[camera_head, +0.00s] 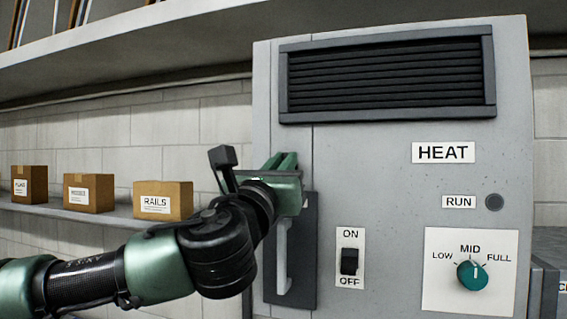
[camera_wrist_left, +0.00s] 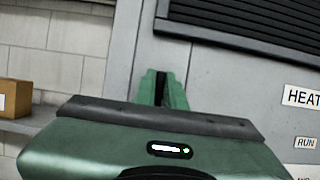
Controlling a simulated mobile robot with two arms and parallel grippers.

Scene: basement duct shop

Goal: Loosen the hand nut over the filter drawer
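A grey heater cabinet (camera_head: 375,180) fills the right of the head view. My left gripper (camera_head: 284,162) is at the cabinet's left part, just above a pale vertical handle (camera_head: 283,258) on a dark plate (camera_head: 305,265). In the left wrist view its two green fingers (camera_wrist_left: 163,90) are close together with a narrow dark gap between them. I cannot tell whether that dark part is an empty gap or something held. No hand nut can be made out; the gripper covers the area above the handle. No filter drawer can be clearly identified. My right gripper is not in view.
The cabinet carries a dark vent (camera_head: 388,75), an ON/OFF switch (camera_head: 349,261), a RUN lamp (camera_head: 494,202) and a teal dial (camera_head: 472,275) pointing near MID. Cardboard boxes, one marked RAILS (camera_head: 163,201), stand on a shelf at left. Another shelf (camera_head: 150,45) runs above.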

